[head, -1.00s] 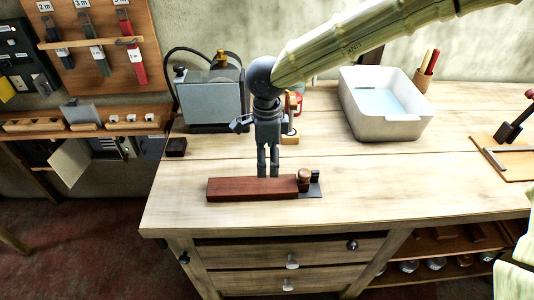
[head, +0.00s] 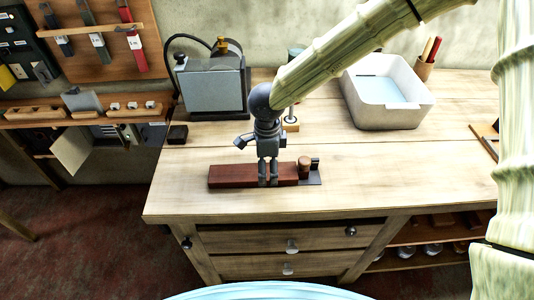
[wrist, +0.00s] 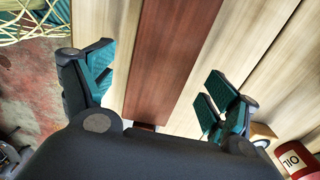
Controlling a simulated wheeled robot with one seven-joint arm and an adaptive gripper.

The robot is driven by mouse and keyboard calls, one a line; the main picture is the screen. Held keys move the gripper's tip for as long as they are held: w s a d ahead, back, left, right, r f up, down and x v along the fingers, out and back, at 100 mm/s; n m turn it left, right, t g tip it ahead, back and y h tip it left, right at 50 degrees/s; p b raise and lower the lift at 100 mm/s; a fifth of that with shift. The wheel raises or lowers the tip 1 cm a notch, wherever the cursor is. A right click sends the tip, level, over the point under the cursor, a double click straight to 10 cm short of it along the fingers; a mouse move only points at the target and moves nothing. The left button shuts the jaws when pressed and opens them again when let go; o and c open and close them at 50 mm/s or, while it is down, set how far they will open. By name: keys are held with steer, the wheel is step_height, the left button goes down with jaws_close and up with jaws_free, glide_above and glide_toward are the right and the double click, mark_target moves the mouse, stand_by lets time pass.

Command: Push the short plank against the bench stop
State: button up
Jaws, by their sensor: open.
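The short plank (head: 230,176), a dark red-brown board, lies flat on the bench and runs left to right in the head view. At its right end is the bench stop (head: 314,178), a dark metal plate with a round wooden peg. The plank's right end is close to the peg; I cannot tell whether they touch. My gripper (head: 268,184) points down at the plank's right half and overlaps it in the head view. In the wrist view, my open gripper (wrist: 157,92) has its fingers apart on either side of the plank (wrist: 168,60). Contact is unclear.
The bench top (head: 400,180) is clear in front and to the right. A grey metal box (head: 213,90) stands behind left, with a small dark block (head: 177,134) near it. A white tub (head: 392,112) stands at the back. A red oil can (wrist: 295,162) shows in the wrist view.

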steer(key=shift+f, duration=1.1)
steer(key=c, duration=1.3)
steer(key=o, duration=1.3)
steer(key=shift+c, duration=0.2)
step_height(320, 180, up, 12)
